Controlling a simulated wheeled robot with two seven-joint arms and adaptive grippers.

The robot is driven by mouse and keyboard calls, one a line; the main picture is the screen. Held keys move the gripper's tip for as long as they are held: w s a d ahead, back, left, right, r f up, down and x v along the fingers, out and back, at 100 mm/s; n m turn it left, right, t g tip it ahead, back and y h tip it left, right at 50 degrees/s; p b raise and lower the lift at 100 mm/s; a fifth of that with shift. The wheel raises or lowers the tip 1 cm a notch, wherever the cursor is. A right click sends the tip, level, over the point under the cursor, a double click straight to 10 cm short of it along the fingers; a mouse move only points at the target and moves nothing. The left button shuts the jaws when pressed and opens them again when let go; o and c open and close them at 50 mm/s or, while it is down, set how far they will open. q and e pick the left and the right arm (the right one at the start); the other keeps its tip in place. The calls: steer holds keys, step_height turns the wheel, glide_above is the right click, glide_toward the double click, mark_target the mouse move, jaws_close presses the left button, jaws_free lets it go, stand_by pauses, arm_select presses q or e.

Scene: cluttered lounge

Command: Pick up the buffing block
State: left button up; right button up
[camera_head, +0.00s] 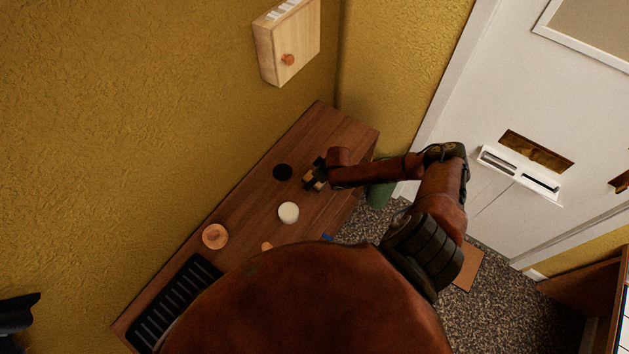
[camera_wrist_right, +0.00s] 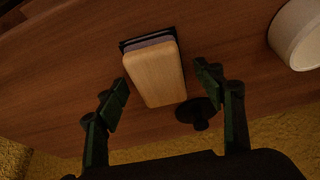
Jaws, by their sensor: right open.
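The buffing block (camera_wrist_right: 153,74) is a pale wooden block with grey and black layers at its far end. It lies on the brown wooden cabinet top. My right gripper (camera_wrist_right: 162,92) is open, with a fingertip on each side of the block's near end and visible gaps between. Its height above the block is hard to judge. In the head view my right gripper (camera_head: 316,176) is over the far part of the cabinet top (camera_head: 255,205) and partly hides the block.
A black round knobbed object (camera_wrist_right: 198,113) sits close by the right fingertip. A white round container (camera_wrist_right: 297,35) also shows in the head view (camera_head: 288,212). A black disc (camera_head: 283,172), wooden round piece (camera_head: 215,236) and black rack (camera_head: 177,302) share the top. A wall cabinet (camera_head: 288,42) hangs above.

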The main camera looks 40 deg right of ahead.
steer(key=shift+c, duration=0.6)
steer(key=c, duration=1.2)
steer(key=shift+o, duration=0.2)
steer(key=shift+r, duration=0.1)
steer(key=shift+r, duration=0.55)
steer(key=s+a+r+b, duration=0.1)
steer(key=s+a+r, duration=0.8)
steer(key=a+r, duration=0.1)
steer(key=shift+a+r+b, duration=0.35)
steer(key=shift+a+r, duration=0.05)
steer(key=shift+r, duration=0.45)
